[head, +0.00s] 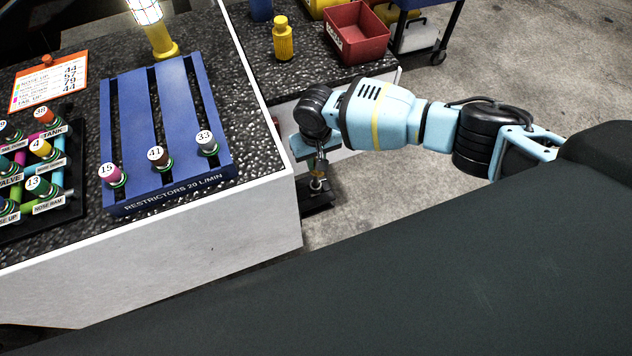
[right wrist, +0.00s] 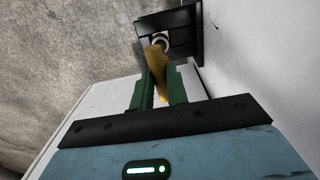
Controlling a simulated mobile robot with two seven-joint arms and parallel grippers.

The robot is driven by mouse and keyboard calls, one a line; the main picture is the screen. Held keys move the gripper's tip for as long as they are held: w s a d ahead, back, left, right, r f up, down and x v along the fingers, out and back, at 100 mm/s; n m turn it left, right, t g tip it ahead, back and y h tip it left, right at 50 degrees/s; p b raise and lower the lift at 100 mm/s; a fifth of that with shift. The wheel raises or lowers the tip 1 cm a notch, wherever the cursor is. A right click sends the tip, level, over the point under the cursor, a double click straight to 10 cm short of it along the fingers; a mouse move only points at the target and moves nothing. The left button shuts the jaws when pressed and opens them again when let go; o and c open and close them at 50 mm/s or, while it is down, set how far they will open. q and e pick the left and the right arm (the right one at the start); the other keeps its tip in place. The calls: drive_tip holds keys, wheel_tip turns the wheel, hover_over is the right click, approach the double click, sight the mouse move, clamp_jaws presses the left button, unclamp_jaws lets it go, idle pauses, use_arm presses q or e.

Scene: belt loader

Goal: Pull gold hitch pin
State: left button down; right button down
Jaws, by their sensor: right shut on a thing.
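The gold hitch pin (right wrist: 156,60) shows in the right wrist view between the two green fingers of my right gripper (right wrist: 161,82), which is shut on it. Its far end meets a pale ring at a black bracket (right wrist: 180,36). I cannot tell how deep the pin sits there. In the head view my right gripper (head: 318,174) points down over the black bracket (head: 318,199), beside the white side of the bench. The pin is mostly hidden there. My left gripper is not in view.
The bench holds a blue slatted restrictor rack (head: 165,130) and a black valve tray (head: 70,212) with numbered fittings. A red bin (head: 357,33) and a yellow bottle (head: 283,38) stand at the back. Bare concrete floor (head: 425,185) lies right of the bench.

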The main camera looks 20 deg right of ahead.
drive_tip(key=shift+w+r+p, duration=0.1)
drive_tip(key=shift+r+p, duration=0.45)
drive_tip(key=shift+r, duration=0.35)
drive_tip(key=shift+r+p, duration=1.15)
drive_tip(key=shift+r, duration=0.55)
